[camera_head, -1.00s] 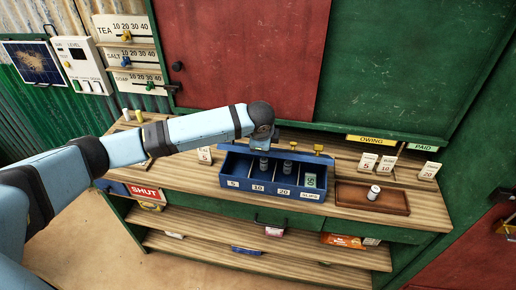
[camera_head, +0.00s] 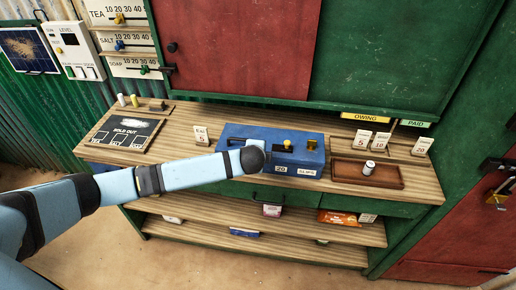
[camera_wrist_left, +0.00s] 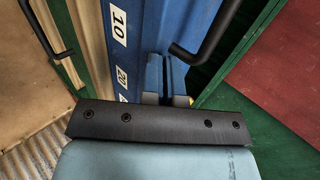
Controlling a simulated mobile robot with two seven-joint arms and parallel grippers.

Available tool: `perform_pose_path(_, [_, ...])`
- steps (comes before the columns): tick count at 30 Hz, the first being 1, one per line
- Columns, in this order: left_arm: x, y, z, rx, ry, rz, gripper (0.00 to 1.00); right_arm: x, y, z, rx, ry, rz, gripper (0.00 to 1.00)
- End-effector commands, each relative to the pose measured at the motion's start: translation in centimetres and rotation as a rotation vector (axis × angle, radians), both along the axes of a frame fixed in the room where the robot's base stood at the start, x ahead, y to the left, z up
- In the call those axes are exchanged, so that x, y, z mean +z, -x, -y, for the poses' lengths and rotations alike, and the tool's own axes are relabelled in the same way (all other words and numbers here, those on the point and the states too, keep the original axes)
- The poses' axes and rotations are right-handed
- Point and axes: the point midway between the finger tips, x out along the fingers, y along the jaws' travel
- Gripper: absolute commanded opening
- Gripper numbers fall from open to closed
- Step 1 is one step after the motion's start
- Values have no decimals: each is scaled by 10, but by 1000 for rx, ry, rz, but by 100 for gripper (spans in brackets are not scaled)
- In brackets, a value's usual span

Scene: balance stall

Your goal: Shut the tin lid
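The blue tin (camera_head: 290,171) stands on the wooden counter. Its blue lid (camera_head: 302,158) lies down over the compartments, with yellow catches and a dark handle on top; I cannot tell whether it sits fully flush. In the left wrist view, the tin's front with its number labels (camera_wrist_left: 121,48) and a dark handle (camera_wrist_left: 203,38) are close. My left arm reaches across the tin's left part in the head view, its end at the lid's near left. My right gripper is not in view.
A brown wooden tray (camera_head: 345,173) holding a small pale cylinder (camera_head: 369,167) stands right of the tin. Price cards stand behind the tray, and one (camera_head: 201,136) stands left of the tin. A dark sold-out board (camera_head: 126,131) lies on the left counter. Shelves run below.

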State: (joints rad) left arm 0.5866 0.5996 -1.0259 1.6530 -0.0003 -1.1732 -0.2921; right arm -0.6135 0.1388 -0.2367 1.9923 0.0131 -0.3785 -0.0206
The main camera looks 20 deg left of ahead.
Motion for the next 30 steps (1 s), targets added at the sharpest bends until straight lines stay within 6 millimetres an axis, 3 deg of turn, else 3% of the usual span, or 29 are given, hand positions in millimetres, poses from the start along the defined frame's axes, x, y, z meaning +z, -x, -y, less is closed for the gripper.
perform_pose_path(20, [-7,0,0,1,0,0,0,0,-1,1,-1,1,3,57])
perform_pose_path(30, [3,0,-2,1,1,-1,0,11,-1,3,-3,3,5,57])
